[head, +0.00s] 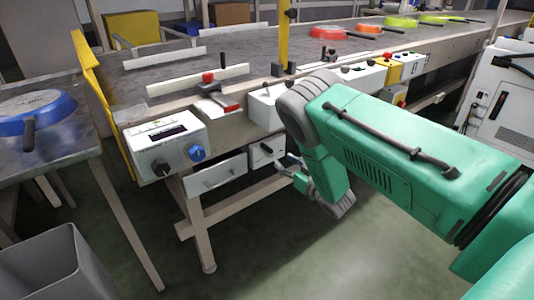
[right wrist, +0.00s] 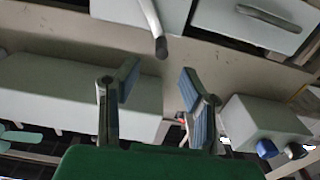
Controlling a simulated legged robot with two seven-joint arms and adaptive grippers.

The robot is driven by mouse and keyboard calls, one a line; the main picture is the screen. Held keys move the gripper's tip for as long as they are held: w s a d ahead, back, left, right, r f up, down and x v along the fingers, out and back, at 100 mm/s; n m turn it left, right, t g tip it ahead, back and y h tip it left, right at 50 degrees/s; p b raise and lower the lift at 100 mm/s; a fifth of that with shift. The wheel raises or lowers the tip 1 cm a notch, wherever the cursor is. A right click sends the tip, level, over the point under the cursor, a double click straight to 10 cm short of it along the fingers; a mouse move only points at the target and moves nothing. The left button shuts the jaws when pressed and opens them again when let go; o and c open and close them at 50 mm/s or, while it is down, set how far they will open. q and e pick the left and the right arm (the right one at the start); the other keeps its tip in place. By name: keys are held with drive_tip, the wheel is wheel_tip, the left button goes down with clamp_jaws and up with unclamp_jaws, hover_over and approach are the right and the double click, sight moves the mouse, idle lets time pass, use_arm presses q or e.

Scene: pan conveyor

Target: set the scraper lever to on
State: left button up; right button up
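A small white box (head: 258,158) under the conveyor's front edge carries a short lever with a dark tip (head: 267,149). No label is readable, so I cannot be sure that this is the scraper lever. In the right wrist view, the lever (right wrist: 153,27) is a metal rod with a black end, pointing toward my gripper. My right gripper (head: 287,166) is just right of the box; in the wrist view its blue-padded fingers (right wrist: 158,88) are apart and empty. The lever's tip lies beyond the fingertips, between their lines, apart from both. My left gripper is out of view.
A control box (head: 165,148) with a black and a blue knob stands to the left. A white drawer (head: 216,174) with a handle is beside the lever box. A red-handled device (head: 218,97) sits on the conveyor edge. Colored pans (head: 330,33) lie along the belt.

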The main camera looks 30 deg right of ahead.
sight(269, 148)
drive_tip(key=w, duration=0.2)
drive_tip(key=w+b, duration=0.1)
drive_tip(key=w, duration=0.2)
drive_tip(key=w+a+b, duration=0.1)
drive_tip(key=w, duration=0.1)
drive_tip(key=shift+w, duration=0.2)
drive_tip(key=shift+w+d, duration=0.1)
drive_tip(key=shift+w, duration=0.35)
drive_tip(key=shift+r, duration=0.1)
clamp_jaws()
